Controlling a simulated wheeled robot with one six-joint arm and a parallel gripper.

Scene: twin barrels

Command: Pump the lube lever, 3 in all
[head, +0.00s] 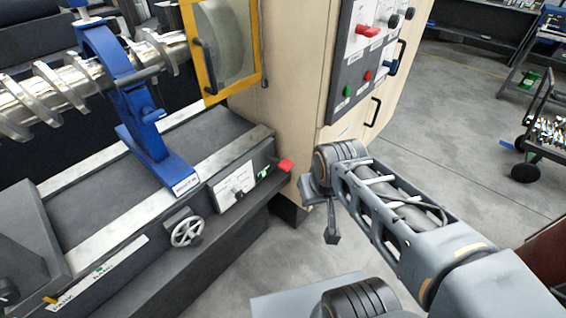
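No lever can be read as the lube lever, since the labels are too small. A red-ended lever (285,165) sticks out at the right end of the machine bed's front, near a green-marked plate (264,173). My arm reaches from the lower right towards the cabinet. My gripper (331,232) is small and dark below the wrist, to the right of the red-ended lever and apart from it. Its fingers are not clear, and nothing shows held in it.
The machine bed carries a blue steady rest (150,140) around a large steel screw (62,88). A handwheel (187,231) juts from the bed's front. A yellow-framed guard (208,65) stands beside the cabinet (300,80). A cart (545,130) is at right. Grey floor is free between.

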